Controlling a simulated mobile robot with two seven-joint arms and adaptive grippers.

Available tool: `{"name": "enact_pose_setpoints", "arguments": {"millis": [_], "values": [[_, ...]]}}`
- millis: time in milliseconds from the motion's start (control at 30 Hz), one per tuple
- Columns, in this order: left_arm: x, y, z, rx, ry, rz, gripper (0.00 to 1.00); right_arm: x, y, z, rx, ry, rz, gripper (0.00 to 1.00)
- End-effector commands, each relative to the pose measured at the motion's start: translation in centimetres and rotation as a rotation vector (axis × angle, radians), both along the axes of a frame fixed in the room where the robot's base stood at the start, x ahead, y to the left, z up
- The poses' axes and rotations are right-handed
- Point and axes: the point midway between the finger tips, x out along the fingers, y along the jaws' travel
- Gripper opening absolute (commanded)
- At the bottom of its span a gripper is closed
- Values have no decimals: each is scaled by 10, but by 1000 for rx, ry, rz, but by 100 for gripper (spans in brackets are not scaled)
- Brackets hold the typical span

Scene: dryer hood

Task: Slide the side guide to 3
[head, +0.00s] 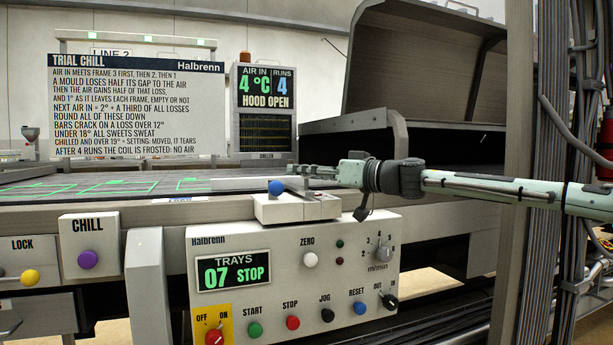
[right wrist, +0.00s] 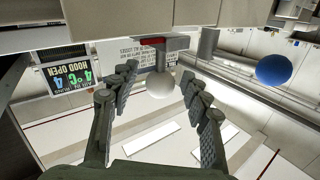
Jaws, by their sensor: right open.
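No part is plainly labelled as the side guide, and I see no clear position scale. A blue ball knob (head: 276,188) stands on a pale block (head: 290,208) at the front edge of the belt. My right gripper (head: 300,171) reaches in from the right, just above and behind that block. In the right wrist view, my right gripper (right wrist: 158,76) is open. A pale ball knob (right wrist: 161,85) on a grey bracket with a red strip shows between its fingers; I cannot tell whether they touch it. The blue knob (right wrist: 273,69) is off to the right there. My left gripper is not in view.
The control panel (head: 290,262) with buttons and dials is below the block. A purple CHILL button (head: 88,259) and yellow LOCK knob (head: 30,277) are at left. The raised hood (head: 420,60) stands behind.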

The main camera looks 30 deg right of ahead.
Motion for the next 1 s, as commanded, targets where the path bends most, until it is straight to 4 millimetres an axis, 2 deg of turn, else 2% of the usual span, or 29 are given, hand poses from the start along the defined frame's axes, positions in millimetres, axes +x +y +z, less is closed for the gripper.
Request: {"name": "enact_pose_setpoints", "arguments": {"millis": [267, 667, 1000], "values": [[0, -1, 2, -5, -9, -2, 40, 1, 0, 0, 0, 0, 0, 47], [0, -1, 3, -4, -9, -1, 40, 0, 0, 0, 0, 0, 0, 0], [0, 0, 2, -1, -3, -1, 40, 1, 0, 1, 2, 0, 0, 0]]}}
